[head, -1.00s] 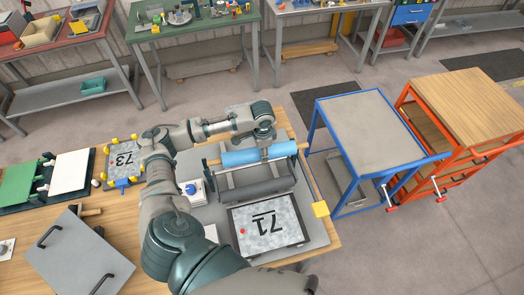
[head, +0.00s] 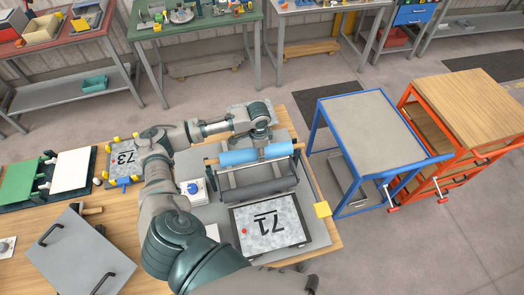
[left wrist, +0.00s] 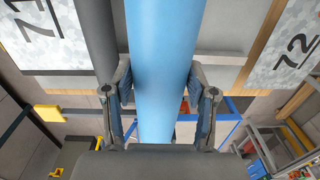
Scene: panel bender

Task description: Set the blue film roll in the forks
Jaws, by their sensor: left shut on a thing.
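The blue film roll (head: 240,157) lies crosswise above a dark grey roller (head: 258,189) on the grey machine plate. My left gripper (head: 262,142) reaches it from above. In the left wrist view the blue film roll (left wrist: 163,50) runs between the two fingers of my left gripper (left wrist: 160,92), which is shut on it. The dark roller (left wrist: 93,35) runs alongside it there. Thin pale shaft ends stick out from the roll near the fork uprights (head: 213,172). I cannot tell whether the shaft rests in the forks. My right gripper is in neither view.
A panel marked 71 (head: 270,226) lies in front of the rollers. A panel marked 73 (head: 122,160) lies at the left. A white box with a blue knob (head: 193,190) stands beside the forks. A blue-framed cart (head: 370,132) stands to the right.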

